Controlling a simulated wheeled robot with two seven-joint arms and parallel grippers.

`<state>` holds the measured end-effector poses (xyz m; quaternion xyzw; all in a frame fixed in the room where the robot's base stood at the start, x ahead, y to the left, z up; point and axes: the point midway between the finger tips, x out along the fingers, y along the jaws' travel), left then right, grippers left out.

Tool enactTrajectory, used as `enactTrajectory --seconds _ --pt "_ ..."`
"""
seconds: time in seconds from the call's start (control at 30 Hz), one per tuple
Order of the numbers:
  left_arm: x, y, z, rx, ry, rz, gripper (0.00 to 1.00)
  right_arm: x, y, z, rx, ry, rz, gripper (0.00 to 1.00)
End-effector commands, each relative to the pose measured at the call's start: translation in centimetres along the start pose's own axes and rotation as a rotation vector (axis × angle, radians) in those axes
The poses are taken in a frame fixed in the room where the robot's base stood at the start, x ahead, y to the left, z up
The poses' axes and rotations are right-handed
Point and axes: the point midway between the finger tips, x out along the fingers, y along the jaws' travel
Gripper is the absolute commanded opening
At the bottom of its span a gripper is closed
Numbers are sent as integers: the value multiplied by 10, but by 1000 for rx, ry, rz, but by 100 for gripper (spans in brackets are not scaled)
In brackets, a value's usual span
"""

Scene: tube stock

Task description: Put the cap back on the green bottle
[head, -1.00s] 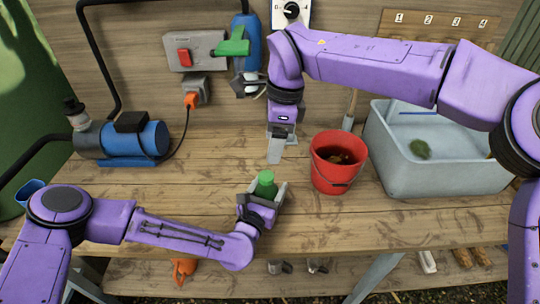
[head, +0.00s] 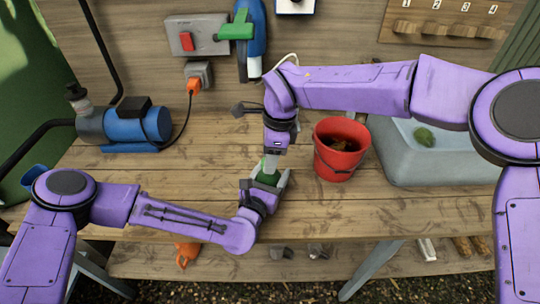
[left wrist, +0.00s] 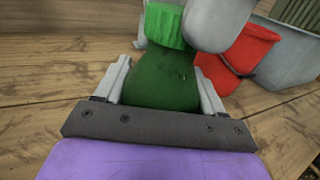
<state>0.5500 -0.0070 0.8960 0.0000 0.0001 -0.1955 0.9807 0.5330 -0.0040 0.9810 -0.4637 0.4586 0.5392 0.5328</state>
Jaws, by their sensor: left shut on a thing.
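The green bottle (left wrist: 160,82) stands between the fingers of my left gripper (head: 268,182), which is shut on it above the workbench. The bright green ribbed cap (left wrist: 167,26) is at the bottle's top, slightly tilted in the left wrist view. I cannot tell whether it is seated. My right gripper (head: 271,164) points down at the bottle's top. One of its pale fingers (left wrist: 216,24) is right beside the cap in the left wrist view. The other finger is not clear, so I cannot tell whether it grips the cap.
A red bucket (head: 340,168) with dark contents stands just right of the bottle. A grey-blue basin (head: 440,172) is farther right. A blue pump (head: 137,130) stands at the back left. The workbench (head: 180,165) is clear between pump and bottle.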

Motion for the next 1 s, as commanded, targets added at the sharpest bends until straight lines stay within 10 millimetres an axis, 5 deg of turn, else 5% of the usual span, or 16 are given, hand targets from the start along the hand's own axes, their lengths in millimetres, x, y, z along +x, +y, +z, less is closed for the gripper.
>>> enactTrajectory --seconds 0.03,0.1,0.43,1.0 --pt "0 0 0 0 0 0 0 0 0 0 0 0 0 26" --pt "0 0 0 0 0 0 0 0 0 0 0 0 0 4" --pt "0 0 0 0 0 0 0 0 0 0 120 0 -19 3" --pt "0 0 0 0 0 0 0 1 3 3 1532 1 -233 3"
